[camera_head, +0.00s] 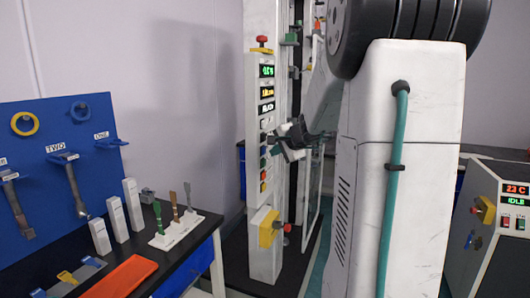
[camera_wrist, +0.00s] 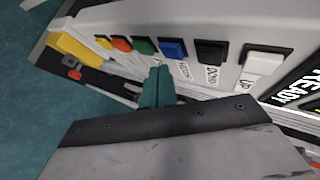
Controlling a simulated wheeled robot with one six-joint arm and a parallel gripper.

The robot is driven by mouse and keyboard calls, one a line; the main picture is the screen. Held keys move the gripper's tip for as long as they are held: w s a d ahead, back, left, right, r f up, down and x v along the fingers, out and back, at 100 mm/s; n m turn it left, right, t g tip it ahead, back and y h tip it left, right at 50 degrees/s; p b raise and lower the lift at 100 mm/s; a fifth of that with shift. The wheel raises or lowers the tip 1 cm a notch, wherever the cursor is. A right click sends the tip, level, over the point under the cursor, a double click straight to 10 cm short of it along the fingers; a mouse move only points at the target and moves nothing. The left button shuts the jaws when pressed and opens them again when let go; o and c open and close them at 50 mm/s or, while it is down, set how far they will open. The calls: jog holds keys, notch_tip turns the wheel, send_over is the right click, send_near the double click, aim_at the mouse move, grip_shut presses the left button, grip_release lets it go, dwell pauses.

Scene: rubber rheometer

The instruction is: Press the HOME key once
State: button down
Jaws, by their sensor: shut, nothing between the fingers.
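The key column is on a white upright panel (camera_head: 263,90), left of my gripper in the head view. In the wrist view, a row of square keys runs across the top: yellow, orange-red, green key (camera_wrist: 143,46), blue key (camera_wrist: 173,48), black key (camera_wrist: 210,52) and white key (camera_wrist: 262,63). The black key's label reads DOWN and the white one's seems to read UP. The label by the blue key is slanted and hard to read; I cannot tell surely which key is HOME. My gripper (camera_wrist: 158,86) is shut and empty, its teal fingertips just below the green and blue keys, with contact unclear.
A display reading READY (camera_wrist: 300,88) is beyond the white key. A red knob (camera_head: 262,40) tops the panel, and a yellow box (camera_head: 268,228) with a red button is low on it. A dark bench (camera_head: 190,250) with tools stands left. Another console (camera_head: 495,210) is right.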

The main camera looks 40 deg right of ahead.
jog(key=shift+w, duration=0.1)
jog(key=shift+w+a, duration=0.15)
jog(key=shift+w, duration=0.15)
jog(key=shift+w+a, duration=0.15)
jog(key=shift+w, duration=0.25)
dwell(0.7)
dwell(0.3)
jog(key=shift+s+d, duration=0.25)
jog(key=shift+s, duration=0.5)
jog(key=s, duration=0.1)
jog(key=s+d, duration=0.1)
jog(key=s, duration=0.1)
jog(key=s+d, duration=0.1)
jog(key=shift+s, duration=0.35)
dwell(0.7)
